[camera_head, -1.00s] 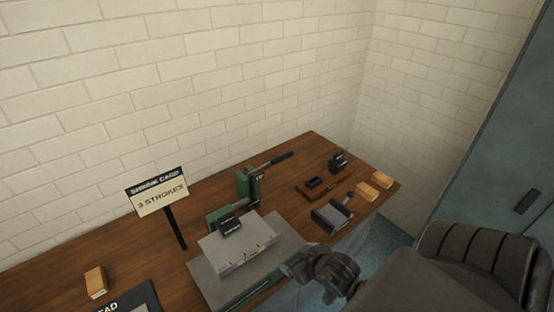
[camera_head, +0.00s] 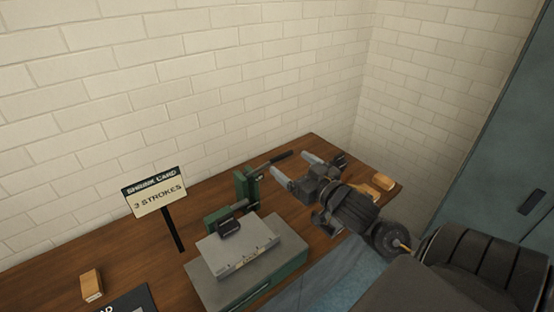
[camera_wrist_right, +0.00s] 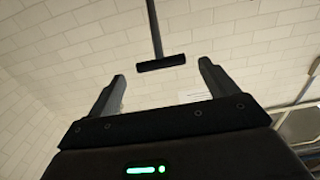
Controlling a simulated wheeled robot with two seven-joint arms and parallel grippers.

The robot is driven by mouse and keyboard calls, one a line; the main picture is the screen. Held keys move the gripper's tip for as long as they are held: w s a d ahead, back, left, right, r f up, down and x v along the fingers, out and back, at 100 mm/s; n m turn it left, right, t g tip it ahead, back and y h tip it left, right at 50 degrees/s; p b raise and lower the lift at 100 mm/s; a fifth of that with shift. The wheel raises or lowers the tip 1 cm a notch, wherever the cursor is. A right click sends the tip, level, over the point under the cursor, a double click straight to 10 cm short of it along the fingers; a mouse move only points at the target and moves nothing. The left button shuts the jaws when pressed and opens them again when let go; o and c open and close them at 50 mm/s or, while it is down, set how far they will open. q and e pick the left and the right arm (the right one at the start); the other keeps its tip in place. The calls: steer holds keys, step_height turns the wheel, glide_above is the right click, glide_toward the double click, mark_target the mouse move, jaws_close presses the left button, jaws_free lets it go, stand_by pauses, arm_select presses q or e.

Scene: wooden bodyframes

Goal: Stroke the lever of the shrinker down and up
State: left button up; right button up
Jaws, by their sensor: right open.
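The green shrinker (camera_head: 246,190) stands on the bench. Its lever slants up to the right and ends in a black grip (camera_head: 281,158). My right gripper (camera_head: 293,166) is open and empty, its two fingers pointing at the grip from the right. In the right wrist view the lever's black grip (camera_wrist_right: 161,63) lies crosswise ahead of the gap between the fingertips (camera_wrist_right: 161,72), apart from both. A grey plate (camera_head: 236,252) lies at the front of the shrinker. My left gripper is out of view.
A sign reading "SHRINK CARD 3 STROKES" (camera_head: 155,193) stands to the left. A wooden block (camera_head: 91,284) lies at the front left. Further wooden blocks (camera_head: 383,182) and dark tools (camera_head: 338,160) sit at the right, partly hidden by my arm. A brick wall (camera_head: 200,80) rises behind.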

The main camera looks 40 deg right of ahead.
mark_target(282, 156)
steer(key=w+p, duration=0.1)
steer(key=w, duration=0.5)
steer(key=shift+w+r+p, duration=0.1)
steer(key=shift+r+p, duration=0.1)
steer(key=shift+p, duration=0.1)
steer(key=shift+w+f, duration=0.15)
steer(key=shift+w, duration=0.5)
steer(key=shift+c, duration=0.4)
